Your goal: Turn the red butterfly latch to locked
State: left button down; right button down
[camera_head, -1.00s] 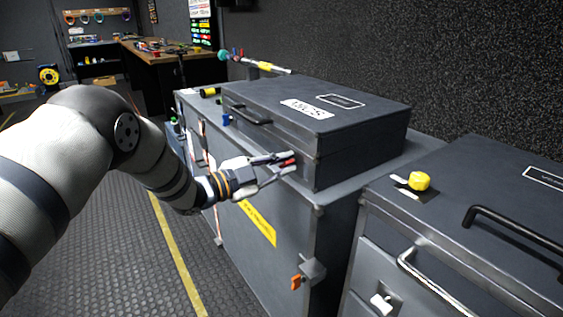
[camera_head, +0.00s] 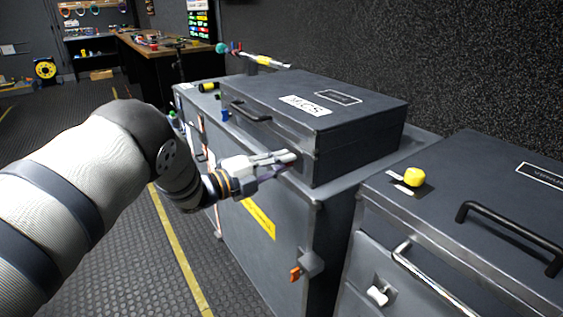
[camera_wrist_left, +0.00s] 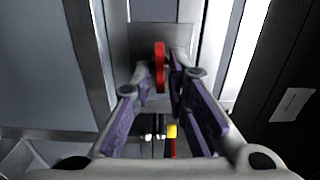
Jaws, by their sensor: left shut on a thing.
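The red butterfly latch (camera_wrist_left: 159,66) shows in the left wrist view as a narrow red wing, upright in that picture, on a grey metal plate (camera_wrist_left: 178,38). My left gripper (camera_wrist_left: 161,80) has its two purple-padded fingers on either side of the wing and is shut on it. In the head view, my left gripper (camera_head: 290,160) is at the front face of the dark grey case (camera_head: 360,145), near its right corner. The fingers hide nearly all of the latch there. My right gripper is in neither view.
The case rests on a grey cabinet (camera_head: 335,205) with an orange latch (camera_head: 295,274) low on its front. A second cabinet at the right carries a yellow knob (camera_head: 414,177) and a black handle (camera_head: 510,235). The floor at the left is open.

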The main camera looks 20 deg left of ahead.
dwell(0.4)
pick_arm(q)
jog(key=c, duration=1.8)
grip_release()
jog(key=shift+o, duration=0.2)
jog(key=shift+s+a, duration=0.1)
jog(key=shift+a, duration=0.05)
jog(key=v, duration=1.1)
jog(key=shift+s+a, duration=0.25)
jog(key=shift+s, duration=0.05)
